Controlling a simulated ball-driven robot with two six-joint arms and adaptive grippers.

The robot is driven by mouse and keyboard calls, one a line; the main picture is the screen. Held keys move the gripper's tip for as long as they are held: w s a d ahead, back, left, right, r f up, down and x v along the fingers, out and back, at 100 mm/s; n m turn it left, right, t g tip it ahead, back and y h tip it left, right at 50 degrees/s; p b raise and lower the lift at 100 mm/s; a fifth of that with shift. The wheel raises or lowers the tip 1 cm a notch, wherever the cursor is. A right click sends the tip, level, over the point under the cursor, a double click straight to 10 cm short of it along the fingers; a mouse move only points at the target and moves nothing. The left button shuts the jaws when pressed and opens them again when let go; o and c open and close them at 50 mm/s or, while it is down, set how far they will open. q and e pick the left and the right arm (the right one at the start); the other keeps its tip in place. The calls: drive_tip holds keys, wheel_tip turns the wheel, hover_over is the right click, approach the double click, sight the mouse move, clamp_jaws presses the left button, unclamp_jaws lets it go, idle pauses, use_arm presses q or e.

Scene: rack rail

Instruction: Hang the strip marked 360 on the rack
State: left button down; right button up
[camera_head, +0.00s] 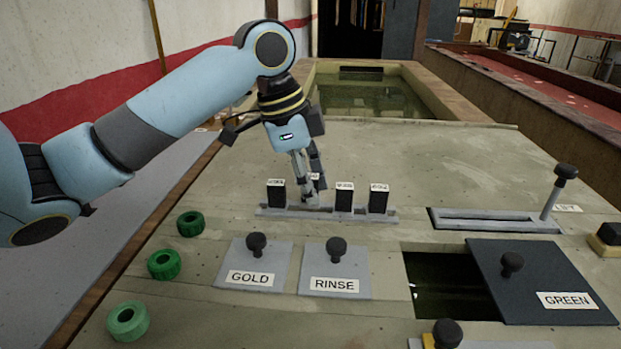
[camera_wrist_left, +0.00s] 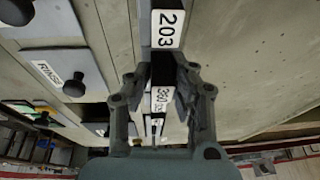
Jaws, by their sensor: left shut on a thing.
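My left gripper (camera_head: 312,190) is over the low grey rail (camera_head: 331,214), its fingers pointing down. It is shut on the strip marked 360, whose label (camera_wrist_left: 162,98) shows between the fingers in the left wrist view. In the head view the fingers mostly hide this strip; only a bit of its label shows. Its lower end is close to the rail, and I cannot tell whether it is seated. Three other black strips with white labels stand upright in the rail: one left of the gripper (camera_head: 277,194), two right of it (camera_head: 345,198) (camera_head: 379,199). The left wrist view shows a strip marked 203 (camera_wrist_left: 168,28) beside the gripper. My right gripper is out of view.
Knobbed lids marked GOLD (camera_head: 254,264) and RINSE (camera_head: 335,269) lie in front of the rail. A dark GREEN lid (camera_head: 540,283) lies beside an open tank (camera_head: 449,288). A slotted lever (camera_head: 556,195) stands right. Green rings (camera_head: 163,265) lie left.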

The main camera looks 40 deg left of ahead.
use_arm(q)
drive_tip(key=shift+f, duration=0.3)
idle(0.5)
drive_tip(key=shift+f, duration=0.45)
drive_tip(key=c, duration=1.1)
unclamp_jaws()
drive_tip(key=shift+r+p, duration=0.8)
wheel_tip(320, 180, up, 6)
drive_tip(key=p, duration=0.6)
drive_tip(key=shift+f+p, duration=0.2)
drive_tip(key=shift+p, duration=0.1)
drive_tip(key=shift+f, duration=0.1)
